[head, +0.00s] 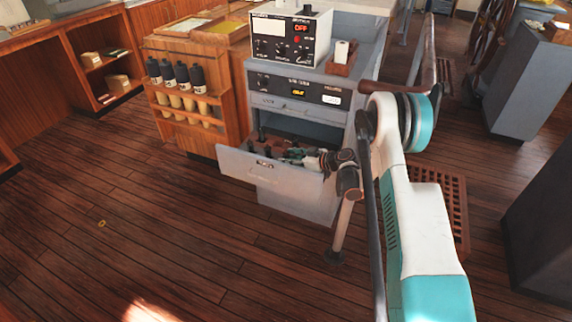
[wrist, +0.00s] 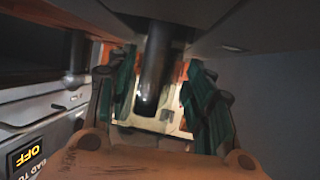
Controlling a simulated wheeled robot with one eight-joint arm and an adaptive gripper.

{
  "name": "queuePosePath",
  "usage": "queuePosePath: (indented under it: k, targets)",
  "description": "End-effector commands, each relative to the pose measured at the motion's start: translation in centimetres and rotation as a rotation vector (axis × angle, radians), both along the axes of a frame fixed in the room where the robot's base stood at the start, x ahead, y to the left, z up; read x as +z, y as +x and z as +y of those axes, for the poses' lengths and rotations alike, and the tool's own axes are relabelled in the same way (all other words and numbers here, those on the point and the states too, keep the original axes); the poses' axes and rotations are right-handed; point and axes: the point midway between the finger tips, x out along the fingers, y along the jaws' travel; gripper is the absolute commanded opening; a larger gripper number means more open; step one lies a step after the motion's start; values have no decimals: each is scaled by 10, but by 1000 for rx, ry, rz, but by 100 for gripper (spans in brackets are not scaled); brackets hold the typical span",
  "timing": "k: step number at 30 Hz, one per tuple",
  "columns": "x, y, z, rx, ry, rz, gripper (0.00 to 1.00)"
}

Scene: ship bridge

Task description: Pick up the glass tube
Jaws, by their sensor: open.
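In the head view, my gripper (head: 292,156) reaches into an open grey drawer (head: 262,171) of the console. In the wrist view, its green-padded fingers (wrist: 161,92) are open, one on each side. Between them is a dark, smooth cylinder (wrist: 154,68) with a rounded lower end, perhaps the glass tube. Gaps show on both sides of it, so it is not gripped. In the head view the drawer's contents are small and dark, and I cannot pick out the tube there.
The grey console (head: 300,82) rises behind the drawer, with a control box (head: 290,36) on top. A wooden rack of dark-capped bottles (head: 184,77) stands to the left.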

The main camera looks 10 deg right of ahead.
Motion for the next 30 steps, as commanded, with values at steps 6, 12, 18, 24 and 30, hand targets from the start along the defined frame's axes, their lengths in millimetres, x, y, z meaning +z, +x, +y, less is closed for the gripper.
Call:
queuePosePath:
  k: [6,12,18,24,30]
  targets:
    - [1,1,0,0,0,0,46]
    - [0,1,0,0,0,0,0]
    - [0,1,0,0,0,0,0]
    - [3,0,0,0,0,0,0]
    - [21,1,0,0,0,0,0]
